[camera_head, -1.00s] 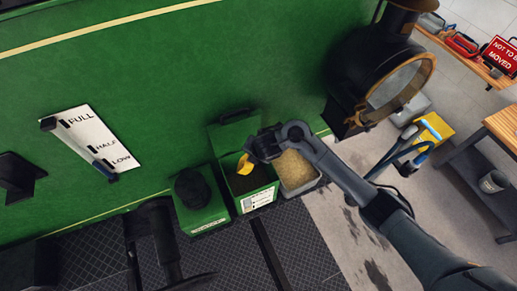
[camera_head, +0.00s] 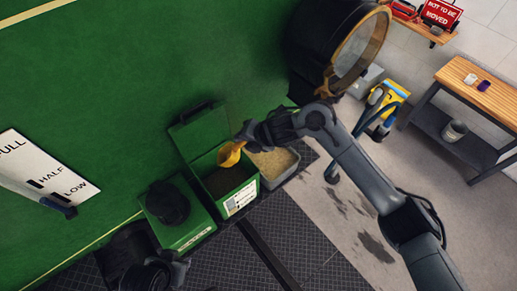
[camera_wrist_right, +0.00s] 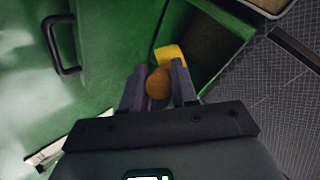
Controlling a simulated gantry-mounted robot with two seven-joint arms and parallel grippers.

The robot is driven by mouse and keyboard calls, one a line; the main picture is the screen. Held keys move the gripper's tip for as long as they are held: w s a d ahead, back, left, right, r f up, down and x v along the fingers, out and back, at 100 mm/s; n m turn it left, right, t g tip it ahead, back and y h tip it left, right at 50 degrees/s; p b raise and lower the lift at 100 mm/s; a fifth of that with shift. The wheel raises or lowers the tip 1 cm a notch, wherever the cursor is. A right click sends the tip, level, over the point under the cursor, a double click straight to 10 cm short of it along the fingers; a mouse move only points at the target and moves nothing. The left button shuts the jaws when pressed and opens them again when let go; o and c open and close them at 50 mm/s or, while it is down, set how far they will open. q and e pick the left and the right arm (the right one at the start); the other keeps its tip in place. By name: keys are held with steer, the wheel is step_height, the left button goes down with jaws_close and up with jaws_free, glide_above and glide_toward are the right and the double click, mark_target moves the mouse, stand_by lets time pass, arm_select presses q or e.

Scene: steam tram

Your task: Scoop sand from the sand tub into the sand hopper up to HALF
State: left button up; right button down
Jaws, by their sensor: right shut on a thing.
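The sand hopper (camera_head: 208,190) is an open green box with its lid raised against the green wall and a white label on its front. Its inside is dark brown; the sand level against any mark is too small to read. The grey sand tub (camera_head: 293,170), holding pale sand, stands just right of it. My right gripper (camera_head: 250,137) is shut on the handle of the yellow scoop (camera_head: 230,154), above the hopper's back right edge. The scoop also shows in the right wrist view (camera_wrist_right: 170,54), tilted over the hopper; its contents are hidden. My left gripper (camera_head: 165,272) is dark and unclear at the bottom.
A closed green box (camera_head: 183,228) with a black round top stands left of the hopper. A white FULL, HALF, LOW plate (camera_head: 40,165) is on the wall. A black round lamp-like housing (camera_head: 322,45) juts out behind the tub.

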steer(key=shift+w+a+r, duration=0.25)
steer(key=shift+a+r, duration=0.05)
steer(key=shift+w+r+y+b, duration=0.2)
steer(key=shift+r+y+b, duration=0.05)
steer(key=shift+y+b, duration=0.15)
steer(key=shift+d+r, duration=0.15)
steer(key=d+r+m+t+y+b, duration=0.1)
steer(key=d+r+m+y+b, duration=0.1)
steer(key=d+y+b, duration=0.3)
steer(key=r+y+b, duration=0.1)
steer(key=y+b, duration=0.2)
steer(key=shift+d+r+b, duration=0.35)
steer(key=shift+r, duration=0.05)
stand_by(0.4)
stand_by(0.6)
